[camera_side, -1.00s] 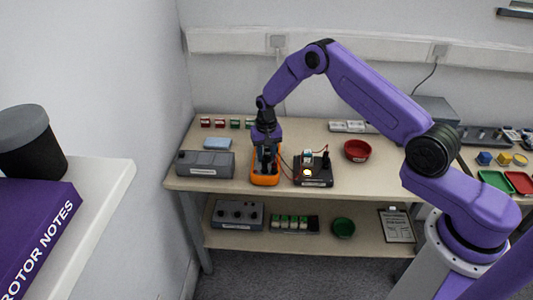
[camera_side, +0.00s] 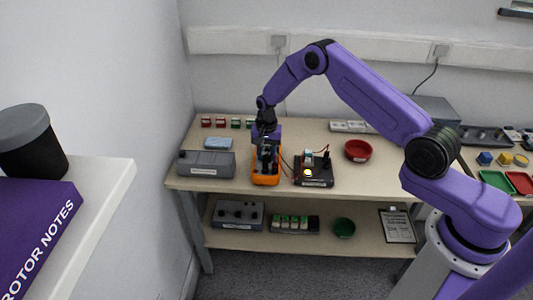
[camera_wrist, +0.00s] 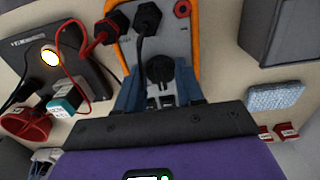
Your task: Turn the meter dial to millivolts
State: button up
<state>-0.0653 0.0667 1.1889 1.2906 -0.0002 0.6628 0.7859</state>
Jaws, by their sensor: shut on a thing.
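The orange-cased meter (camera_side: 265,181) stands on the bench top, between a grey box and a dark lit unit. In the wrist view the meter (camera_wrist: 178,45) has a grey face with a red plug (camera_wrist: 108,30) and a black plug (camera_wrist: 146,20) in it. Its round black dial (camera_wrist: 160,69) lies between my fingers. My gripper (camera_wrist: 160,82) is shut on the dial, one finger at each side. In the side view my gripper (camera_side: 266,150) points down over the meter and hides most of its face. I cannot read the dial's setting or markings.
The dark unit (camera_side: 314,177) with a glowing lamp is close on the right, joined by leads. The grey box (camera_side: 206,165) is close on the left, with a blue sponge-like block (camera_side: 218,144) behind it. A red bowl (camera_side: 357,151) stands farther right.

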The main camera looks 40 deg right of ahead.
aim_at(266, 156)
jog(key=o, duration=1)
jog(key=shift+r, duration=0.15)
notch_tip(266, 156, up, 17)
jog(key=shift+r, duration=0.1)
